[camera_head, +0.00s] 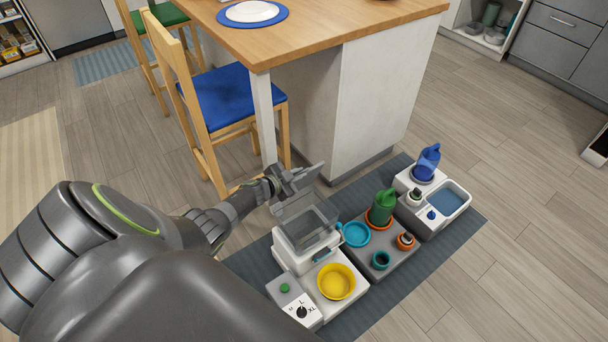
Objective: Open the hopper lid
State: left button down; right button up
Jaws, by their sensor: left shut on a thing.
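The pet feeder has a clear, box-shaped hopper (306,226) on a white base (294,262), standing on the dark mat. Its clear lid (303,180) is tilted up above the hopper's far left side, so the hopper's top shows open. My left gripper (284,183) is shut on the lid's edge, at the upper left of the hopper. The fingertips are small and partly hidden by the wrist. My right gripper is not in view.
A yellow bowl (337,282) and a dial panel (297,305) are at the feeder's front. A grey tray (378,262) with a green watering can (383,208) stands to the right. A blue-seated chair (222,98) and the wooden table (330,28) are close behind.

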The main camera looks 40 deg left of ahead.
pick_arm(q)
jog(key=w+a+r+b, duration=0.1)
jog(key=w+a, duration=0.1)
jog(key=a, duration=0.4)
jog(key=shift+b, duration=0.4)
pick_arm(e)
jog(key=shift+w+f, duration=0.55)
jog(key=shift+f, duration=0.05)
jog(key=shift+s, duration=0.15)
pick_arm(q)
jog(key=c, duration=1.6)
grip_release()
jog(key=shift+o, duration=0.2)
jog(key=shift+s+d, duration=0.1)
jog(key=shift+s, duration=0.05)
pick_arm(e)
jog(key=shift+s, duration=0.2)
